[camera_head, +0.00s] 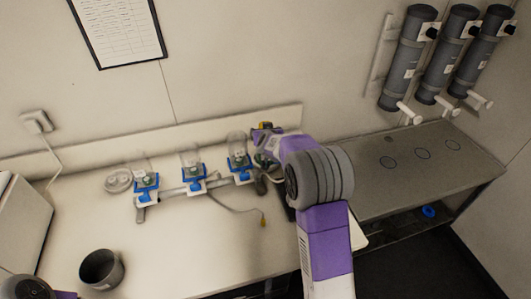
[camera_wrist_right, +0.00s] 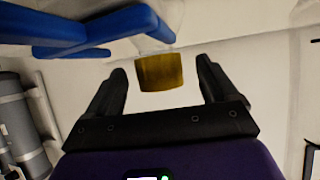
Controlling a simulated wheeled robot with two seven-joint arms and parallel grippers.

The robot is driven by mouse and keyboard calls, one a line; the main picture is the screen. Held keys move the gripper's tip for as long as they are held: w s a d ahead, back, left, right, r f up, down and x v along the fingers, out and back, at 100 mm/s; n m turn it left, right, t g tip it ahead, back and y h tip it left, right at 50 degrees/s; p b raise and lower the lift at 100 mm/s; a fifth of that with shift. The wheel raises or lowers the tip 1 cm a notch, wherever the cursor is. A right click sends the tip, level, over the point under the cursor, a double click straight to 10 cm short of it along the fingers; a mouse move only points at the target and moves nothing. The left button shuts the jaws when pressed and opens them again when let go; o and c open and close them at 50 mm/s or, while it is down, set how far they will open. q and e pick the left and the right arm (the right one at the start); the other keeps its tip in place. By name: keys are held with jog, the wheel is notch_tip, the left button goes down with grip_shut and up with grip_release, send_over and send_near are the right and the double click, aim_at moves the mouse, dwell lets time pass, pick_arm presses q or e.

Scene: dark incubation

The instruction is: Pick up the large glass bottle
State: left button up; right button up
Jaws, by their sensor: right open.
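Three clear glass vessels stand in blue holders on the bench in the head view: a left one (camera_head: 137,163), a middle one (camera_head: 190,155) and a right one (camera_head: 237,144). I cannot tell which is the large glass bottle. My right gripper (camera_wrist_right: 161,68) is open. In the right wrist view a yellow cap-like piece (camera_wrist_right: 158,74) shows between its fingers, apart from both, with something clear and faint above it. My left gripper is out of view.
Blue holder arms (camera_wrist_right: 90,30) are close by at the upper left of the right wrist view. A dark pot (camera_head: 101,268) stands at the bench's front left. A cable (camera_head: 235,210) lies in front of the holders. Grey cylinders (camera_head: 408,60) hang on the right wall.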

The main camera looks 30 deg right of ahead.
jog(key=shift+x, duration=1.6)
jog(key=shift+r, duration=0.1)
grip_shut()
